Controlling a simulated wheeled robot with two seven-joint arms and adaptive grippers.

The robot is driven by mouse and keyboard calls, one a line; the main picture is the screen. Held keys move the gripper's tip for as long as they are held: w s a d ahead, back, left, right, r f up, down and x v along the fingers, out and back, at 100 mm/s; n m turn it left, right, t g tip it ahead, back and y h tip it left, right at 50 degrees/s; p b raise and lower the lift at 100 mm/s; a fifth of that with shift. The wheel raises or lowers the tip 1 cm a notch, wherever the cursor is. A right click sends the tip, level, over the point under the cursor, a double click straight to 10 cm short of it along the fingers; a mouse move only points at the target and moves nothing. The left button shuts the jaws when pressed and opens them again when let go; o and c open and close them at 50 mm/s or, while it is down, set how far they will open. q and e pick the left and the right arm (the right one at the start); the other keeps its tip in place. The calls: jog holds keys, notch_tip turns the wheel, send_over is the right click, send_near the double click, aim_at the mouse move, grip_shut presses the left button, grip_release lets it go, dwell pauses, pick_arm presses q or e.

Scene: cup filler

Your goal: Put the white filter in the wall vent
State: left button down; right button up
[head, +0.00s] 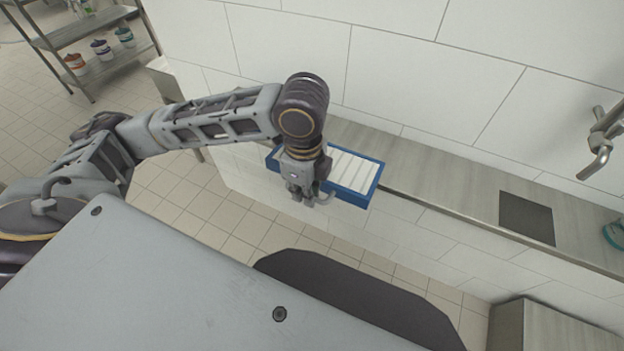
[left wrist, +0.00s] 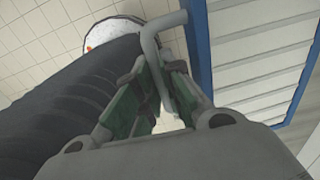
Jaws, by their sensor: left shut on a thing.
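The filter (head: 357,172) has a blue frame and white slats. In the head view it is at the shelf edge, partly hidden behind my left gripper (head: 308,198). In the left wrist view the filter (left wrist: 262,50) fills the right side, and a grey bar handle (left wrist: 152,40) runs from its blue frame down between the fingers of my left gripper (left wrist: 158,100). The gripper is shut on that handle. I cannot tell whether the filter touches the shelf. No wall vent shows in either view. My right gripper is out of view.
A narrow shelf (head: 440,188) runs along the white tiled wall (head: 420,60), with a dark rectangular plate (head: 527,218) on it. A metal tap (head: 598,150) sticks out at right. A rack (head: 85,35) with several small tubs stands far left. A box-like cabinet (head: 560,325) is at lower right.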

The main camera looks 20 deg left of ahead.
pick_arm(q)
jog(key=shift+s, duration=0.45)
jog(key=shift+s, duration=0.1)
dwell(0.6)
